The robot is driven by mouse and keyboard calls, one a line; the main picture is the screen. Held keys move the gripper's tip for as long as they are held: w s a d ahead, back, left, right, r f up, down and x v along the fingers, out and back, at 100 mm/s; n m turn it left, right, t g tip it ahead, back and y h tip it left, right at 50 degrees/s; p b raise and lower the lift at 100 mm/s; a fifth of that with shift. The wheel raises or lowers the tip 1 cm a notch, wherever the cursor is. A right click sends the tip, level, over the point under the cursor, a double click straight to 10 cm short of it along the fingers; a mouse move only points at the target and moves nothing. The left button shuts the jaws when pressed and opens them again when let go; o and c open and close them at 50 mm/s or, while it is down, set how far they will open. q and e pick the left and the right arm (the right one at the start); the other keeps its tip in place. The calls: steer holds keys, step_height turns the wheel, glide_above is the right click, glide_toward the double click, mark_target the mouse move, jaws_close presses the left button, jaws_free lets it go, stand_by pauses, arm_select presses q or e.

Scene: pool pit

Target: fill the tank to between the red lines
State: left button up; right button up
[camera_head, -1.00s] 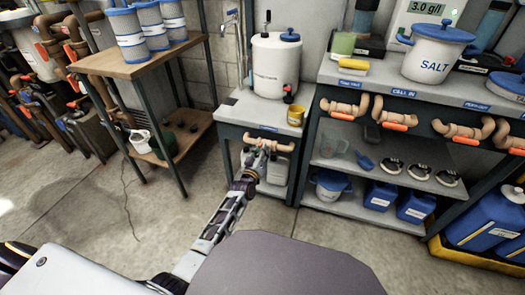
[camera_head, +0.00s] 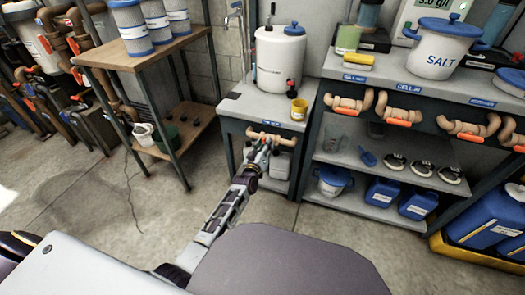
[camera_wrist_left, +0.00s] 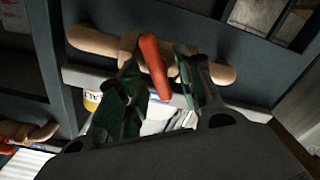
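The white tank (camera_head: 279,62) with a blue cap stands upright on the low bench beside the taller shelf. No red lines or liquid level can be made out on it. A tan pipe valve (camera_head: 284,141) runs under the bench's front edge. My left gripper (camera_head: 266,146) is at this valve and partly covers it. In the left wrist view its dark green fingers (camera_wrist_left: 158,72) are spread, with the valve's orange-red handle (camera_wrist_left: 152,62) between their tips. Gaps show beside the handle, so I see no firm hold. My right gripper is not in view.
A yellow cup (camera_head: 299,109) stands on the bench near the tank. The shelf at right carries a salt bucket (camera_head: 443,48) and several similar valves (camera_head: 399,116). A wooden rack (camera_head: 150,55) stands at left. Open concrete floor (camera_head: 85,215) lies between.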

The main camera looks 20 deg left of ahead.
arm_select(q)
steer(key=s, duration=1.2)
steer(key=shift+a, duration=0.2)
stand_by(0.4)
stand_by(0.6)
